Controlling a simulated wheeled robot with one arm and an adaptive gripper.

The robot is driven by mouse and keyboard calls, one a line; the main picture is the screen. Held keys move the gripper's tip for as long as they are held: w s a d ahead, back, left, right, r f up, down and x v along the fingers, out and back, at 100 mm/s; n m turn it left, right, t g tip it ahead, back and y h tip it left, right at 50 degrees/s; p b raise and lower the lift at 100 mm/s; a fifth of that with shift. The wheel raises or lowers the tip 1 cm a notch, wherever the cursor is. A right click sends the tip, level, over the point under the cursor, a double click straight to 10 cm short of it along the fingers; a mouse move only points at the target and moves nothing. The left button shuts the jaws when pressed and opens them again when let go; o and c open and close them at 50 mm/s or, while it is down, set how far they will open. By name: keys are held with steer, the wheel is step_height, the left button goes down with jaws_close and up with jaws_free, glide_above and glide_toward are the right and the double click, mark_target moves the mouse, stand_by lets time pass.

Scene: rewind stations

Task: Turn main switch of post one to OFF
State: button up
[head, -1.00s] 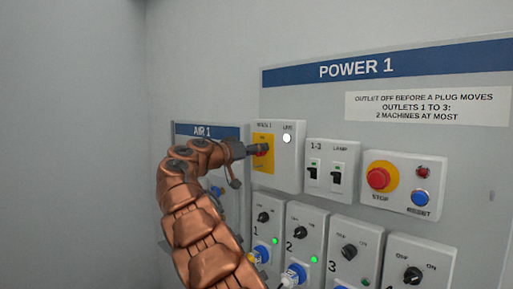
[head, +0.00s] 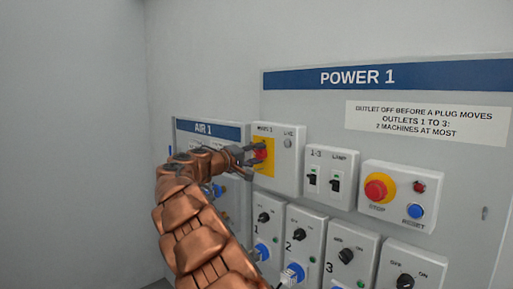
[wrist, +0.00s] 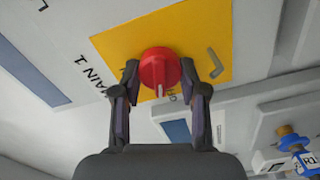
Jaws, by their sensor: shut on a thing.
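The main switch of post one is a red rotary knob (wrist: 160,70) on a yellow plate (wrist: 110,41), in the box (head: 287,172) labelled MAIN 1 at the upper left of the POWER 1 panel. My gripper (wrist: 160,78) is shut on the knob, one finger on each side. In the wrist view a pale mark on the knob points down the picture, towards small lettering partly hidden by a finger. In the head view the knob shows red just beyond my gripper (head: 254,154). The LIVE lamp (head: 288,143) on the box is dark.
The two 1-3 and LAMP breakers (head: 325,180) stand right of the main box. Further right are the red STOP button (head: 376,189) and blue RESET button (head: 415,211). Outlets with black knobs (head: 298,235) sit below. The AIR 1 panel (head: 208,131) is behind my arm.

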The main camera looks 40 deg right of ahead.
steer(key=shift+n+p, duration=1.15)
steer(key=shift+n, duration=0.45)
steer(key=shift+f, duration=0.1)
steer(key=o, duration=1.1)
steer(key=shift+o, duration=0.2)
steer(key=shift+f, duration=0.15)
